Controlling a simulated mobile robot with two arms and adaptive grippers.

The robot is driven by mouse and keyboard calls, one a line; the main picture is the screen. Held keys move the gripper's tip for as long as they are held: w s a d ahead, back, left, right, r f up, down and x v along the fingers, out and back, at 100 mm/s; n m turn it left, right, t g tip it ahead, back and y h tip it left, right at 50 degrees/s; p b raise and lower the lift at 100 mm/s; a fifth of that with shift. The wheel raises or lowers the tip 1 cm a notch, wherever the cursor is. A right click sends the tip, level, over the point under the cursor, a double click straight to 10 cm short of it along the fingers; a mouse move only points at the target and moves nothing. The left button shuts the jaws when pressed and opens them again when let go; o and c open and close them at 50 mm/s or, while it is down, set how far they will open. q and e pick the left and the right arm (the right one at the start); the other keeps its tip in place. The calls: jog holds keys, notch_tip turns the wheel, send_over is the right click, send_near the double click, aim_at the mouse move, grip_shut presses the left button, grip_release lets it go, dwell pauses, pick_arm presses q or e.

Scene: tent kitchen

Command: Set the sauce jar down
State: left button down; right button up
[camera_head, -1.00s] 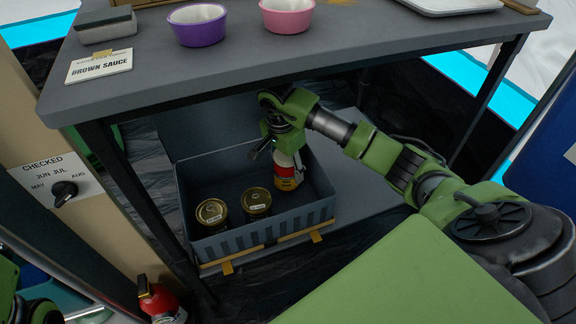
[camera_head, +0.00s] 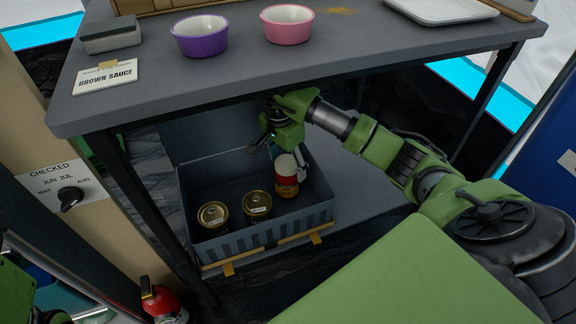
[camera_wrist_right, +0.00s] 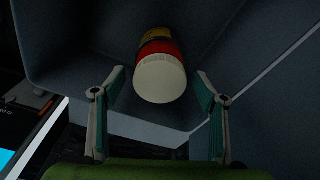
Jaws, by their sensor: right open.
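The sauce jar (camera_head: 287,185), with a pale lid and a red and yellow label, stands about upright in the right part of the dark grey crate (camera_head: 215,243) under the table. My right gripper (camera_head: 284,156) is open above it, coming down from the upper right. In the right wrist view the jar's lid (camera_wrist_right: 161,79) lies between the spread fingers (camera_wrist_right: 161,76), with a gap on each side.
Two jars with gold lids (camera_head: 213,214) (camera_head: 257,204) stand in the crate's left and middle. The tabletop (camera_head: 320,70) overhangs the crate's back; a table leg (camera_head: 150,205) stands to its left. A purple bowl (camera_head: 201,38) and a pink bowl (camera_head: 287,25) are on the table.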

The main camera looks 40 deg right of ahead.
jog(key=r, duration=0.1)
jog(key=r+p, duration=0.1)
jog(key=r, duration=0.3)
jog(key=shift+a+p, duration=0.3)
jog(key=shift+p, duration=0.05)
jog(key=shift+f, duration=0.1)
